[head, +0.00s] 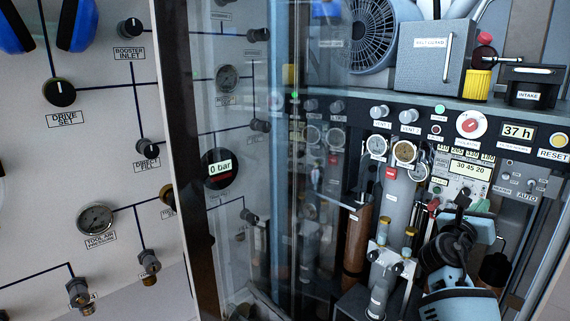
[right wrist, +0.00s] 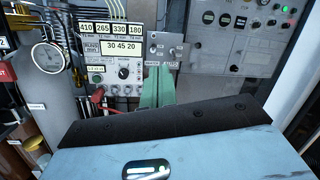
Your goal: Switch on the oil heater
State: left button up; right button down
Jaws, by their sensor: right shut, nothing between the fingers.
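A grey switch box (head: 525,182) with small toggles and an "AUTO" label is at the right of the head view. A grey switch box (right wrist: 166,47) with toggles also shows in the right wrist view, just beyond my fingertips. My right gripper (head: 483,206) has pale green fingers; it is shut and empty in front of the panel, below and left of that box. The fingers (right wrist: 157,76) point up at the lower edge of the box; contact cannot be told. My left gripper is out of view.
A readout panel (head: 470,168) is left of the switch box, with a gauge (right wrist: 47,57) beside it. Above are a red knob (head: 469,124), a "37 h" display (head: 517,131) and a yellow RESET button (head: 559,140). A glass door (head: 290,170) stands at the left.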

jog(key=s+a+f+m+t+y, duration=0.1)
jog(key=s+a+f+m+y, duration=0.15)
jog(key=f, duration=0.65)
jog(key=s+a+f+m+t+y, duration=0.1)
jog(key=a+f+y, duration=0.25)
jog(key=f, duration=0.55)
jog(key=s+a+f+m+g+y, duration=0.1)
jog(key=s+a+f+m+y, duration=0.25)
jog(key=s+f, duration=0.35)
jog(key=s+a+f+m+y, duration=0.2)
jog(key=s+a+f, duration=0.2)
jog(key=f, duration=0.5)
jog(key=s+a+f+m+g+y, duration=0.1)
jog(key=s+a+f+m+y, duration=0.1)
jog(key=s, duration=0.8)
jog(key=s+a+f+m+g+y, duration=0.1)
jog(key=s+a+f+m+y, duration=0.2)
jog(key=s+a+f+m, duration=0.2)
jog(key=s+a+f+m+g+y, duration=0.1)
jog(key=s+a+m, duration=0.6)
jog(key=s, duration=0.8)
notch_tip(320, 180, down, 3)
jog(key=m+y+p, duration=0.1)
jog(key=m, duration=0.2)
jog(key=shift+r+g, duration=0.15)
jog(key=shift+g, duration=0.15)
jog(key=shift+y, duration=0.25)
